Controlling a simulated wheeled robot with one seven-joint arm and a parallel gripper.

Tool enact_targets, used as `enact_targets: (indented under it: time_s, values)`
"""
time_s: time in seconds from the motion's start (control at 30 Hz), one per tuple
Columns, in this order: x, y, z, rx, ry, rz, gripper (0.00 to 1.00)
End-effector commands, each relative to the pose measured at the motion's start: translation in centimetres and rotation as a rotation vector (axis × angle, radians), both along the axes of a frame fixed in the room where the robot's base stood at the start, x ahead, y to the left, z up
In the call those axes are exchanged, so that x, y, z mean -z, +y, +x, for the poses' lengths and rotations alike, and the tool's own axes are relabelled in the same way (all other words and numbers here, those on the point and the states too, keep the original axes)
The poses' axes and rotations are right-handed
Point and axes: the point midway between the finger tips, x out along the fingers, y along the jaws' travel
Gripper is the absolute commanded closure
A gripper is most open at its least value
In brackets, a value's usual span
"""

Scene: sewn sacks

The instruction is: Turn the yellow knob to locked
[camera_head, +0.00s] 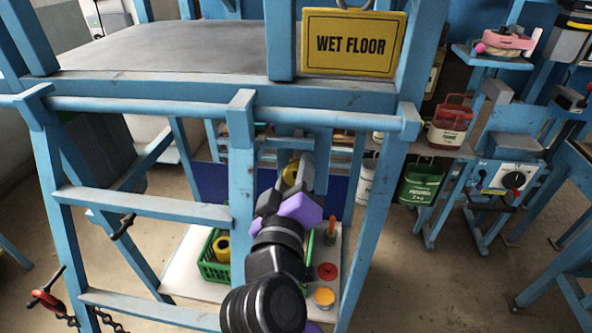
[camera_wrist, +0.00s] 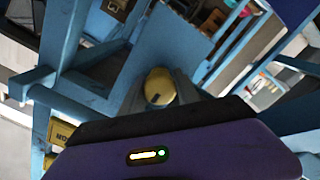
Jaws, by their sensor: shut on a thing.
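The yellow knob (camera_head: 291,170) shows in the head view as a small patch beyond my gripper, partly hidden by it. Any locked or unlocked label is hidden or too small to read.
A blue frame post (camera_head: 241,180) and a crossbar (camera_head: 170,107) stand close to my arm. A yellow wet floor sign (camera_head: 352,43) hangs above. Below are a green crate (camera_head: 215,272) and a white board (camera_head: 183,277). A red-handled clamp (camera_head: 47,298) is at lower left.

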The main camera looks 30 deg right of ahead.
Motion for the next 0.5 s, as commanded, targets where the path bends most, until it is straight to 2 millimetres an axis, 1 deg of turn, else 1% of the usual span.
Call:
enact_targets:
  time_s: [0.1, 0.13, 0.23, 0.5]
  values:
    - [0.13, 0.09, -0.01, -0.001, 0.003, -0.002, 1.0]
    - [0.13, 0.09, -0.01, -0.002, 0.004, -0.001, 0.6]
    - [0.11, 0.09, -0.01, -0.001, 0.002, -0.001, 0.41]
    - [0.04, 0.04, 0.0, -0.001, 0.001, 0.0, 0.41]
